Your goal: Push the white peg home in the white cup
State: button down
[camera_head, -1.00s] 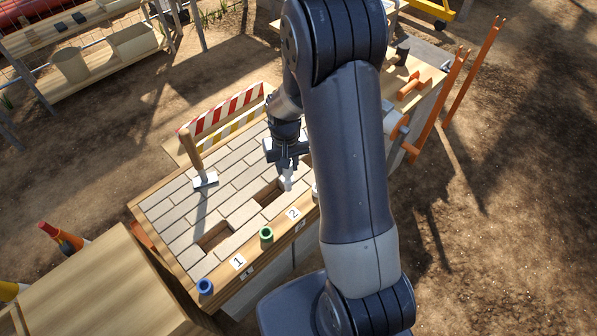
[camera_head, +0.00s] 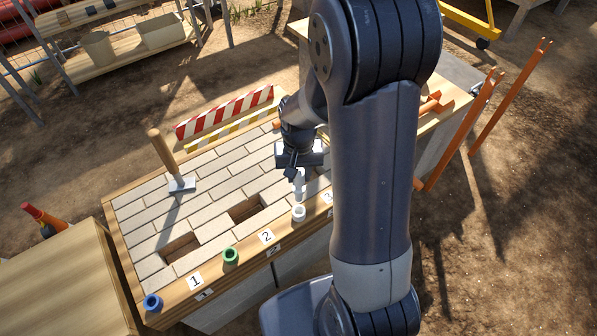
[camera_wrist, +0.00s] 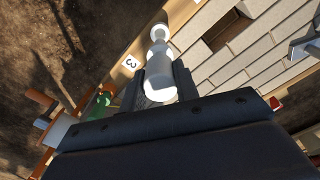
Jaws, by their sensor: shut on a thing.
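My gripper (camera_head: 299,172) points down over the right part of the brick-topped bench. It is shut on the white peg (camera_head: 299,185), which hangs upright below the jaws. The white cup (camera_head: 298,213) stands on the bench's wooden front rail, close to label 3. The peg's lower end is just above or at the cup's rim; I cannot tell if they touch. In the wrist view, the peg (camera_wrist: 160,82) sits between the fingers and lines up closely with the cup (camera_wrist: 158,33), whose rim shows partly beyond the peg's end.
A green cup (camera_head: 231,257) and a blue cup (camera_head: 153,303) stand farther left on the rail. Two rectangular holes (camera_head: 246,209) open in the bricks. A wooden-handled tool (camera_head: 165,155) stands on the bricks at left. A red-and-white striped board (camera_head: 225,112) stands behind.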

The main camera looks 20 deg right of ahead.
aim_at(299, 191)
notch_tip(299, 191, down, 6)
jog(key=b, duration=0.5)
dwell(0.5)
jog(key=shift+f+b, duration=0.95)
jog(key=shift+f, duration=0.25)
jog(key=shift+f+b, duration=0.7)
jog(key=shift+f, duration=0.15)
jog(key=shift+r, duration=0.1)
jog(key=c, duration=0.5)
grip_release()
